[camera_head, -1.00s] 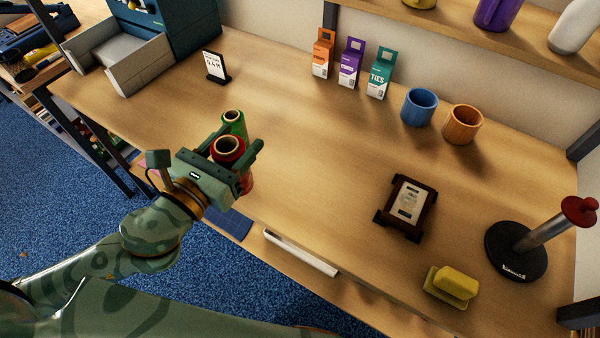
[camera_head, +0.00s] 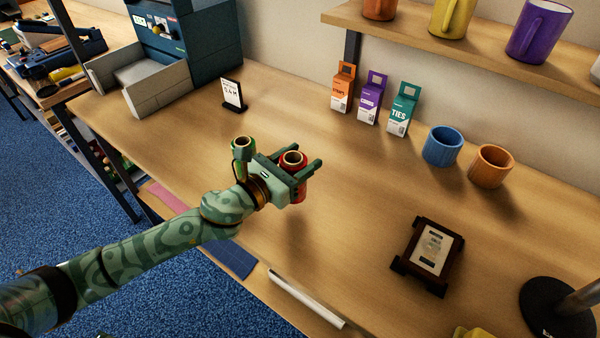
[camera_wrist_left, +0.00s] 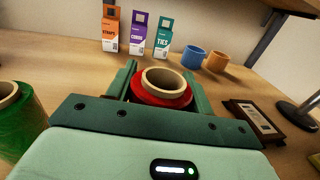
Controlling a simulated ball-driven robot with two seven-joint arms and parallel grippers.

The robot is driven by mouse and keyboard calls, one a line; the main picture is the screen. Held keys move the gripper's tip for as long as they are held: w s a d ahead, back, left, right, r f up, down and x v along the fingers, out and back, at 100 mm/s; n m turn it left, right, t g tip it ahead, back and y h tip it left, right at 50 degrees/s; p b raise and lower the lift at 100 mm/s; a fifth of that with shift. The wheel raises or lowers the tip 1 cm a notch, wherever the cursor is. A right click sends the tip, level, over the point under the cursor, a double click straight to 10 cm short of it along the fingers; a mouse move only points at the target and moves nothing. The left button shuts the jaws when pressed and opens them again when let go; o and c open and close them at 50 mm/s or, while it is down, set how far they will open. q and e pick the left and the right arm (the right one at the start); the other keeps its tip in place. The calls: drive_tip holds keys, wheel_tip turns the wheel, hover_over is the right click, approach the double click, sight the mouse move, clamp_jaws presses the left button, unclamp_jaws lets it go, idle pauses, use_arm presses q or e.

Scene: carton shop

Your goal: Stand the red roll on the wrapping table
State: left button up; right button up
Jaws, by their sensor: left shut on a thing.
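The red roll (camera_head: 300,190) is upright between the fingers of my left gripper (camera_head: 298,160), which is shut on it. Its pale core opening faces up. It appears held above the wooden wrapping table (camera_head: 345,230), with a shadow below it; its lower end is partly hidden. In the left wrist view the red roll (camera_wrist_left: 162,97) sits between the two green fingers. A green roll (camera_head: 243,150) stands on the table just left of the gripper, partly hidden by it. It also shows at the left edge of the left wrist view (camera_wrist_left: 20,125). My right gripper is out of view.
Three small cartons (camera_head: 370,98), a blue mug (camera_head: 442,146) and an orange mug (camera_head: 490,166) stand along the back. A dark framed plaque (camera_head: 428,256) lies right, near a black round base (camera_head: 555,305). A small sign (camera_head: 232,94) stands left. The table's middle is clear.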

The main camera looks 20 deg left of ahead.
use_arm(q)
wheel_tip(320, 180, down, 4)
drive_tip(key=shift+w+r+b, duration=0.15)
drive_tip(key=shift+r+b, duration=0.05)
drive_tip(key=shift+b, duration=0.8)
drive_tip(key=shift+r, duration=0.15)
drive_tip(key=o, duration=1.1)
drive_tip(key=shift+o, duration=0.2)
drive_tip(key=shift+s+a, duration=0.1)
drive_tip(key=shift+s, duration=0.15)
drive_tip(key=v, duration=1)
drive_tip(key=shift+s+b, duration=0.1)
drive_tip(key=shift+b, duration=0.25)
drive_tip(key=shift+s+a, duration=0.35)
drive_tip(key=shift+s, duration=0.25)
